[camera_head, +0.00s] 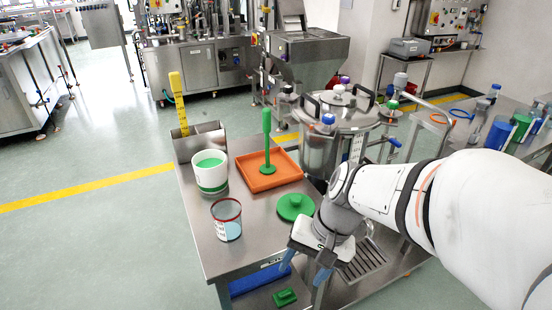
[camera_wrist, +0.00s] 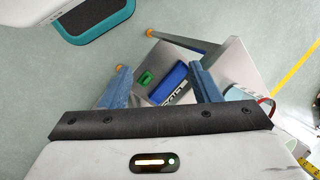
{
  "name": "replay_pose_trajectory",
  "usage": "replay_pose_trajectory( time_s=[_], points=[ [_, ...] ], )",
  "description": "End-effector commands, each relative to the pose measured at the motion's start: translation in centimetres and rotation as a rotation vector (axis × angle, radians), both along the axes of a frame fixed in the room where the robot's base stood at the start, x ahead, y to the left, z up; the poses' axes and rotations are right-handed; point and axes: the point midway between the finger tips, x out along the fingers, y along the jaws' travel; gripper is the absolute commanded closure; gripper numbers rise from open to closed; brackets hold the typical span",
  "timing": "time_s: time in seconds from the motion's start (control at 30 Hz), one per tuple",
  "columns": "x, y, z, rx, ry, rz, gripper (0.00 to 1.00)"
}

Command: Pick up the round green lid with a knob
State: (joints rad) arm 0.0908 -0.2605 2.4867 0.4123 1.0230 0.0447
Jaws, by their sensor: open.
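The round green lid (camera_head: 296,206) with a knob on top lies on the steel table near its right edge, in the head view. My gripper (camera_head: 305,269) is open, with its blue fingers apart and pointing down. It is in front of the lid, by the table's near right edge, and not touching it. In the wrist view my gripper (camera_wrist: 161,84) has nothing between its fingertips. That view looks down past the table edge, and I cannot make out the round lid there.
On the steel table (camera_head: 247,248) stand a red-rimmed clear cup (camera_head: 227,226), a white-and-green tub (camera_head: 211,180) and an orange tray (camera_head: 286,164) holding a green-handled tool (camera_head: 267,145). Below are a green knobbed piece (camera_head: 285,297) and a blue bin (camera_wrist: 169,84). A steel vessel (camera_head: 323,153) stands behind.

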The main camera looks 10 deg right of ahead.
Motion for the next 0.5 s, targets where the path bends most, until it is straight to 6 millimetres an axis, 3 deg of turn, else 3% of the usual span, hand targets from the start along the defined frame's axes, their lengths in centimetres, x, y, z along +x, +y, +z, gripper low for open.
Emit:
replay_pose_trajectory(
  time_s=[0.03, 0.17, 0.27, 0.37, 0.5],
  points=[
    [0.5, 1.0, -1.5, 0.11, 0.093, -0.106, 0.43],
    [3.3, 3.3, -2.7, 0.411, 0.281, -0.387, 0.43],
    [6.7, 3.7, -3.3, 0.646, 0.394, -0.61, 0.43],
    [10.9, 2.5, -4.0, 0.884, 0.473, -0.839, 0.43],
    [16.3, -1.5, -5.7, 1.181, 0.521, -1.133, 0.43]
  ],
)
